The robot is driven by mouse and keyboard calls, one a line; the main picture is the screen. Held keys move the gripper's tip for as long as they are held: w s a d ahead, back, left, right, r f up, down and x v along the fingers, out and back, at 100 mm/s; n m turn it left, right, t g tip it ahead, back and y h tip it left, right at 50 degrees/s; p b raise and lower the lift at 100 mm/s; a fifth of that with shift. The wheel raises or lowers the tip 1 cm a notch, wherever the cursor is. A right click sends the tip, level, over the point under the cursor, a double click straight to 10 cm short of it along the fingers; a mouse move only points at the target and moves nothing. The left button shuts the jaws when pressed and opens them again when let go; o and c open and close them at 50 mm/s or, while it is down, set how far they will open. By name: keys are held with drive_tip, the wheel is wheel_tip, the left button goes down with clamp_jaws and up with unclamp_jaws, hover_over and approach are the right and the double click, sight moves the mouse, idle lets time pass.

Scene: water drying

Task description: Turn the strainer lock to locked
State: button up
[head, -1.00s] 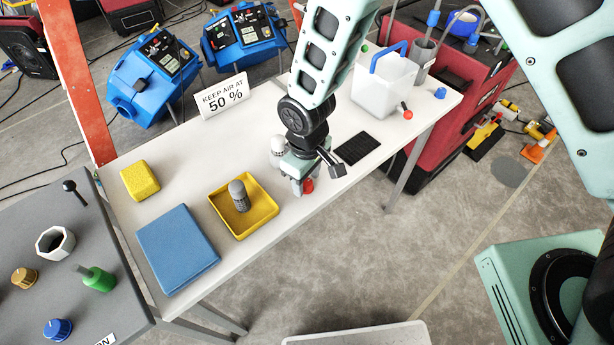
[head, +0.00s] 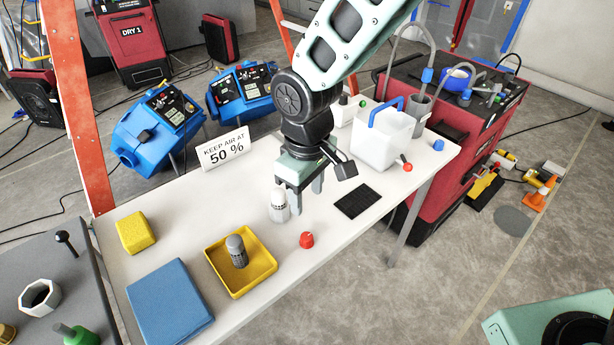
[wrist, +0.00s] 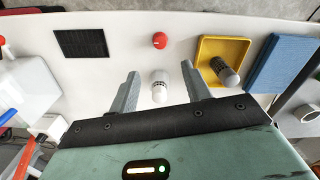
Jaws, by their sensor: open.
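No part is labelled as the strainer lock, and I cannot tell which one it is. A red knob (head: 306,240) stands on the white table near its front edge; it also shows in the wrist view (wrist: 160,40). My gripper (head: 306,202) is open and empty above the table, behind the knob and apart from it. In the wrist view a white-capped bottle (wrist: 159,88) appears between the open fingers (wrist: 160,70). The head view shows this bottle (head: 279,207) standing left of my gripper.
A black mesh pad (head: 357,201) lies right of my gripper. A white tank (head: 383,142) with a blue handle stands behind it, by a red machine (head: 430,190). A blue case (head: 170,305) lies at left.

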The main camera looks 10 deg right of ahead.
drive_tip(key=shift+r, duration=2.25)
